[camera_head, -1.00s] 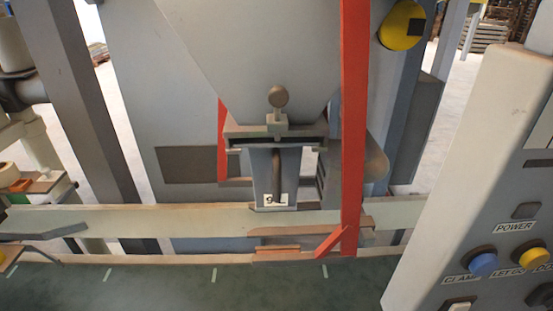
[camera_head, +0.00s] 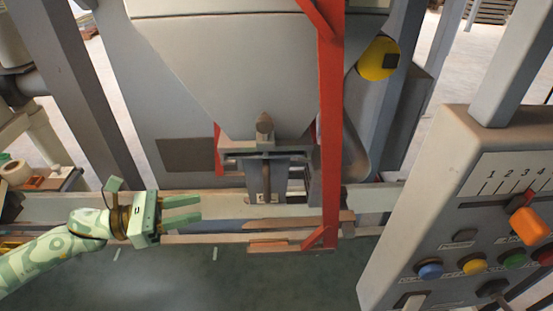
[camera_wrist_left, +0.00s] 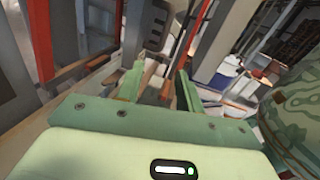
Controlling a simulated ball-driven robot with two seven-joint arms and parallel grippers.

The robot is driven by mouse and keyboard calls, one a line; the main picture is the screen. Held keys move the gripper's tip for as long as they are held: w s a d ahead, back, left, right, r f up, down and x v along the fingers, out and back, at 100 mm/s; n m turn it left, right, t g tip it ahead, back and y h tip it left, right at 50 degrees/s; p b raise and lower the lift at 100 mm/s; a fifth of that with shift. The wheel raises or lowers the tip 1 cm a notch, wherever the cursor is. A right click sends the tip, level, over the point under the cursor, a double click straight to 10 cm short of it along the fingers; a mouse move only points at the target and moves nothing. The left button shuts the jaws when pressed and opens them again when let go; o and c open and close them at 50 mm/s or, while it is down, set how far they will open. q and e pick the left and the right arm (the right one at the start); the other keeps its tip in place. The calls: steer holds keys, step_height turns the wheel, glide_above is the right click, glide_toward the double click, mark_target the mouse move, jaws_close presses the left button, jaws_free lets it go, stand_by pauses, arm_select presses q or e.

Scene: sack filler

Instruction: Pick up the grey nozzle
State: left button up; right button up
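A grey spout (camera_head: 266,180), which looks like the nozzle, hangs below the grey hopper (camera_head: 235,75) in the head view, with a pale tag at its lower end. I cannot tell whether it is loose or fixed. My left gripper (camera_head: 199,209) is left of the spout and a little lower in the picture, apart from it. Its two green fingers point right with an empty gap between them. They also show apart in the left wrist view (camera_wrist_left: 158,86). I cannot make out the nozzle surely in the wrist view. My right gripper is not in view.
A red post (camera_head: 331,130) stands just right of the spout. A pale rail (camera_head: 225,205) crosses below it, in front of a dark green belt (camera_head: 200,280). A control panel (camera_head: 440,215) with coloured buttons and an orange slider knob (camera_head: 530,226) fills the right.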

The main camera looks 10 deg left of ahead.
arm_select(q)
steer(key=m+p, duration=0.1)
steer(key=p, duration=0.1)
glide_toward(268, 196)
steer(key=shift+g, duration=0.3)
steer(key=x, duration=0.3)
steer(key=r+x, duration=0.1)
steer(key=shift+w+d+f, duration=0.1)
steer(key=shift+w, duration=0.2)
steer(key=p+x, duration=0.1)
steer(key=x, duration=0.1)
steer(key=p+x, duration=0.1)
steer(key=x, duration=0.2)
steer(key=shift+w+r, duration=0.2)
steer(key=shift+w, duration=0.15)
steer(key=shift+w+d+f, duration=0.1)
steer(key=shift+w+d, duration=0.05)
steer(key=shift+c, duration=0.9)
jaws_close()
